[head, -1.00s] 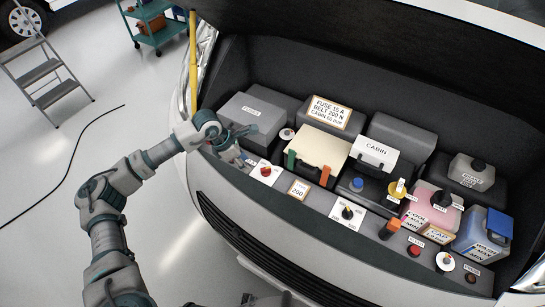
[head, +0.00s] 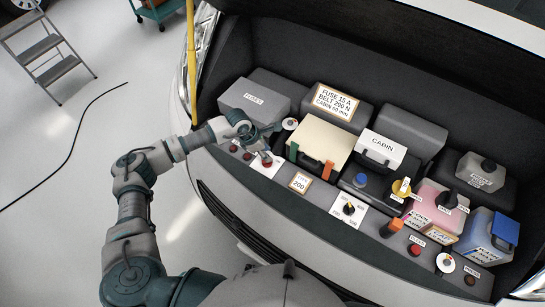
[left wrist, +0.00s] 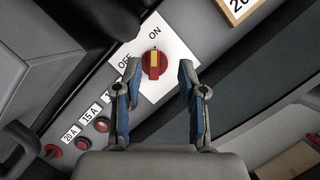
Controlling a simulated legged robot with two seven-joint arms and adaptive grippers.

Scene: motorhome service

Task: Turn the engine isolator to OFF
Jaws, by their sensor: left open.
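The engine isolator is a red round knob with a yellow bar (left wrist: 154,64) on a white plate marked ON and OFF. In the left wrist view, the bar stands nearly upright and its upper end is toward ON; OFF is to the left. In the head view the knob (head: 267,161) shows on the bay's front ledge, partly behind the gripper. My left gripper (head: 264,144) is open at the knob; in the left wrist view its fingertips (left wrist: 158,72) lie either side of it, with gaps showing. My right gripper is not in view.
Red breaker buttons (left wrist: 101,125) marked 15A and 20A lie beside the isolator plate. A grey fuse box (head: 255,100) and a cream-lidded box (head: 322,137) stand behind. Another dial on a white plate (head: 349,208) and bottles are to the right.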

